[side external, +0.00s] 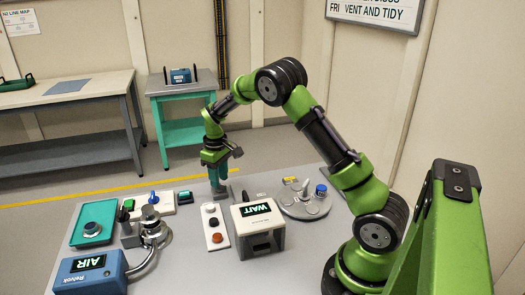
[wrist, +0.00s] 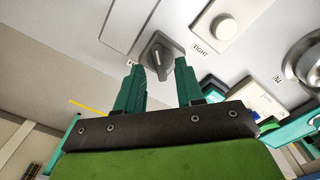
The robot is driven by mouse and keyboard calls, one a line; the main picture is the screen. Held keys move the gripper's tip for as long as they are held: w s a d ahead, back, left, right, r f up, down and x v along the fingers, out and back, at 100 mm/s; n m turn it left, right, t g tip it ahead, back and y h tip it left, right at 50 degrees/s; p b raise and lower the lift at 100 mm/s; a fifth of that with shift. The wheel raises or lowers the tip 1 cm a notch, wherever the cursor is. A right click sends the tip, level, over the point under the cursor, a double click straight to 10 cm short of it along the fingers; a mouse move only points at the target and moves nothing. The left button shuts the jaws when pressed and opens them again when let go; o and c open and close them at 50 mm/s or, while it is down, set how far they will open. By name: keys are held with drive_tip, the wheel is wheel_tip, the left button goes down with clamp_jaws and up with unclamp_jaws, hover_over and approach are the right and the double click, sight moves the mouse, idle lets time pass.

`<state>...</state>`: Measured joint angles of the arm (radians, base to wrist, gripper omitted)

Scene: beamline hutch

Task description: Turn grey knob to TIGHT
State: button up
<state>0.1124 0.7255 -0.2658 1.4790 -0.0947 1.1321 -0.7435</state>
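The grey knob (wrist: 160,52) shows in the wrist view on a pale panel, with its raised bar running roughly up and down the picture. A TIGHT label (wrist: 201,48) lies to its right, and another label, partly hidden, lies to its left. My gripper (wrist: 157,66) is open, with one teal finger on either side of the bar's lower end. I cannot tell whether either finger touches it. In the side external view my gripper (side external: 219,188) points down at the back of the table, and the knob cannot be made out there.
A white round knob (wrist: 222,27) sits near the grey one. A button box (side external: 214,240), a WAIT display box (side external: 258,240) and a round grey plate with a blue cap (side external: 305,207) stand close by. A blue AIR box (side external: 90,272) is at front left.

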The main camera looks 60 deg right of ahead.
drive_tip(key=shift+f, duration=0.8)
drive_tip(key=shift+c, duration=0.4)
clamp_jaws()
